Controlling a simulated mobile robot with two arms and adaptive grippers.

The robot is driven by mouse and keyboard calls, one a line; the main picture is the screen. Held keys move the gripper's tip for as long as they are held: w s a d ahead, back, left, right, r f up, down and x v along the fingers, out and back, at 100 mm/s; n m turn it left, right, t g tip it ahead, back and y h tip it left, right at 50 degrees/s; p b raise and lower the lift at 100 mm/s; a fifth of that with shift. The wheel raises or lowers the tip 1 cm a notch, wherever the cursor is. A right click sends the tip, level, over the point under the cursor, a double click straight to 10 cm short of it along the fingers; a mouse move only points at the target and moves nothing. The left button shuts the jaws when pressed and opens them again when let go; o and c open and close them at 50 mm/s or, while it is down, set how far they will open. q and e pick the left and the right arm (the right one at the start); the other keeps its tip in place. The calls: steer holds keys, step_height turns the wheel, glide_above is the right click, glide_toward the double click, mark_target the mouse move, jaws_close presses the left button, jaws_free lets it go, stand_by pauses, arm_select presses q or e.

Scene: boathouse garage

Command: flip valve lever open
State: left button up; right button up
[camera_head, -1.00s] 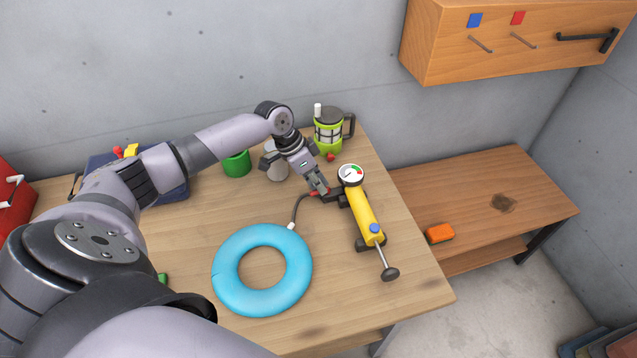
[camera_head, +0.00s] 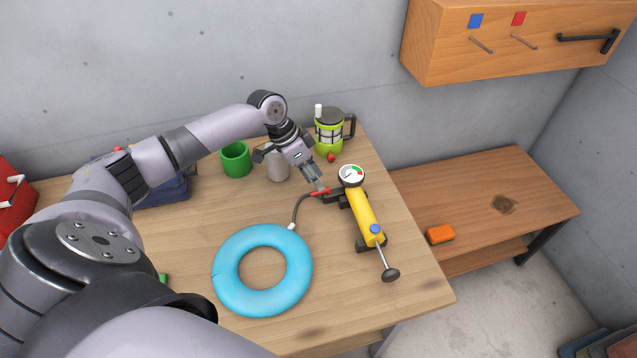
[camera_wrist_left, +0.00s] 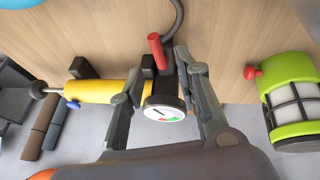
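The red valve lever (camera_head: 320,193) sits on the black valve at the gauge end of the yellow pump (camera_head: 364,214), where the dark hose (camera_head: 296,207) joins. In the left wrist view the lever (camera_wrist_left: 157,50) sticks out from the valve, roughly along the hose's side. My left gripper (camera_head: 317,184) is just above the lever in the head view. In the wrist view its fingers (camera_wrist_left: 160,72) are spread apart, with the valve and lever between or just beyond them; I cannot tell whether they touch. The round gauge (camera_wrist_left: 164,112) lies between the fingers. My right gripper is not in view.
A blue ring float (camera_head: 232,290) lies in front. A green mug (camera_head: 236,160), a grey cup (camera_head: 278,168) and a lime-green lantern (camera_head: 329,140) stand behind the gripper. A wooden cabinet (camera_head: 500,55) hangs at the upper right. The table's right edge is close to the pump.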

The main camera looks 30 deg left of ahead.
arm_select(q)
steer(key=v, duration=0.9)
